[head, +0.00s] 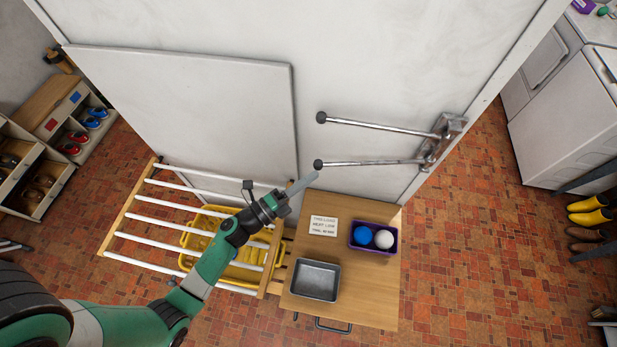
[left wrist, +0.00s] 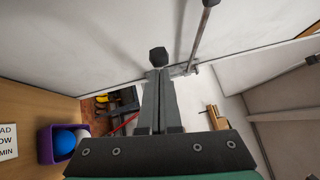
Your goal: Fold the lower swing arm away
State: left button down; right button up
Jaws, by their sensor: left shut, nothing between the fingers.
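The lower swing arm (head: 375,162) is a thin metal rod with a dark end knob, sticking out leftward from a metal wall bracket (head: 440,140). The upper swing arm (head: 380,126) sticks out above it from the same bracket; a rod that looks like it shows in the left wrist view (left wrist: 203,38). My left gripper (head: 314,176) is shut and empty, its tips close to the lower arm's knob. In the left wrist view a dark knob (left wrist: 158,57) shows just past the shut fingertips (left wrist: 160,72); I cannot tell whether they touch. My right gripper is out of view.
A wooden cabinet top (head: 370,290) below holds a metal tray (head: 316,281), a sign (head: 323,226) and a purple box (head: 355,247) with a blue and a white ball. A white-barred rack (head: 140,240) over a yellow basket (head: 195,240) lies left.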

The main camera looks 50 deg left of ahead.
pick_arm(q)
jog(key=w+a+b, duration=0.1)
jog(key=w+a, duration=0.4)
jog(key=a, duration=0.2)
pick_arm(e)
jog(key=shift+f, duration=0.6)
pick_arm(q)
jog(key=s+f, duration=0.2)
jog(key=s, duration=1.1)
jog(key=shift+a+f, duration=0.15)
jog(key=shift+a, duration=0.25)
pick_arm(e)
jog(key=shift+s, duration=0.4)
